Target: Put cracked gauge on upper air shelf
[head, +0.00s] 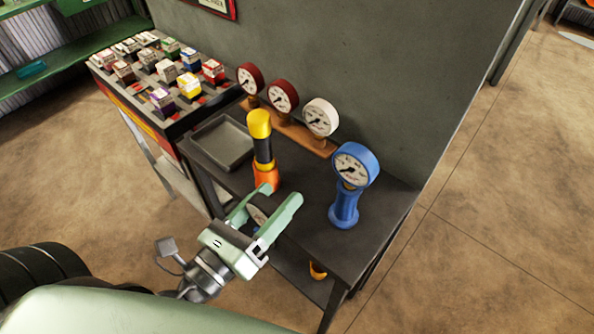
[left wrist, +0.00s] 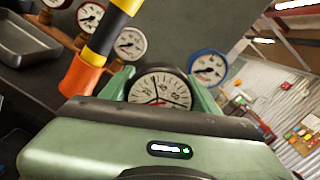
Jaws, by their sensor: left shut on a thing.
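My left gripper (head: 281,194) is shut on a round gauge (left wrist: 160,88) with a white dial and dark rim. It holds the gauge over the dark bench, beside the orange and yellow tool. In the head view the fingers hide most of this gauge, and I cannot make out a crack for certain. Green shelving stands at the far left, with a long lower board (head: 80,48) and a higher green board (head: 18,6) cut by the frame. I cannot tell which is the upper air shelf. My right gripper is not in view.
On the bench (head: 300,232) stand a blue gauge on a stand (head: 345,210), an upright orange-yellow tool (head: 262,140), a grey tray (head: 222,143) and a wooden rack (head: 290,127) with two red gauges and a white one. A case of small boxes (head: 165,75) stands left. Floor left is clear.

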